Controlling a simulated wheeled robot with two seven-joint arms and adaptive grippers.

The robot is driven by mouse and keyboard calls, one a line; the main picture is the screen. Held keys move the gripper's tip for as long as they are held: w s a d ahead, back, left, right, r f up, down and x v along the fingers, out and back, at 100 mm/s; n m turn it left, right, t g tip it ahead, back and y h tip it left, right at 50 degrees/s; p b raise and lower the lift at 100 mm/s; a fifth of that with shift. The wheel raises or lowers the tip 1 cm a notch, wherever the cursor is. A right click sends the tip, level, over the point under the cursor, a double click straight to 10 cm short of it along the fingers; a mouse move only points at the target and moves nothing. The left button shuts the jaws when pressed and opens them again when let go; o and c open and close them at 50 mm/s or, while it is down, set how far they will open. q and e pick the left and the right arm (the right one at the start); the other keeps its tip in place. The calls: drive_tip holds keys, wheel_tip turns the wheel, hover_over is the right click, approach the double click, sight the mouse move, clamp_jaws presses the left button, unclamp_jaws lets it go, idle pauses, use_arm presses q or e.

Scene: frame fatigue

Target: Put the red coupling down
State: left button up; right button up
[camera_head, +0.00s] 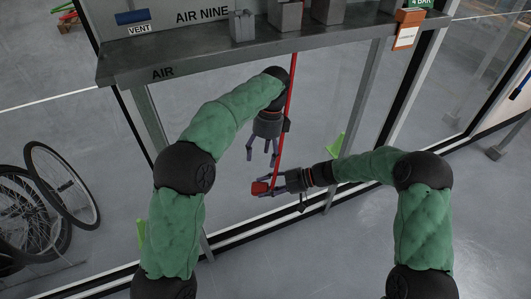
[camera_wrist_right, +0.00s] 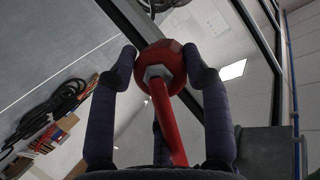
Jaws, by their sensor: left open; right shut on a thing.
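The red coupling (camera_head: 260,188) is at the end of a red hose (camera_head: 288,105) that hangs down from the shelf. My right gripper (camera_head: 272,185) is shut on the coupling and holds it in the air below the shelf. In the right wrist view the red coupling (camera_wrist_right: 162,62) sits between the fingers of my right gripper (camera_wrist_right: 160,75), with the red hose running back toward the palm. My left gripper (camera_head: 262,155) is open and empty, pointing down just above and beside the right one.
A grey metal shelf (camera_head: 200,62) marked AIR runs across the top, with grey blocks (camera_head: 243,26) and a blue cylinder (camera_head: 132,17) on or above it. Shelf legs and a glass wall frame stand close behind my arms. Bicycle wheels (camera_head: 62,185) are at the left.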

sight(260, 184)
use_arm(q)
drive_tip(key=s+f+m, duration=0.1)
drive_tip(key=f+m, duration=0.2)
drive_tip(key=m, duration=0.2)
drive_tip(key=s+a+f+m, duration=0.1)
drive_tip(key=f+m, duration=0.3)
drive_tip(key=m, duration=0.1)
drive_tip(key=f+m, duration=0.4)
drive_tip(key=m, duration=0.1)
drive_tip(key=shift+s+a+f, duration=0.15)
drive_tip(key=shift+s+f, duration=0.05)
drive_tip(key=shift+s, duration=0.2)
idle(0.4)
drive_tip(key=c, duration=1)
use_arm(e)
drive_tip(key=o, duration=1.5)
drive_tip(key=shift+d, duration=0.15)
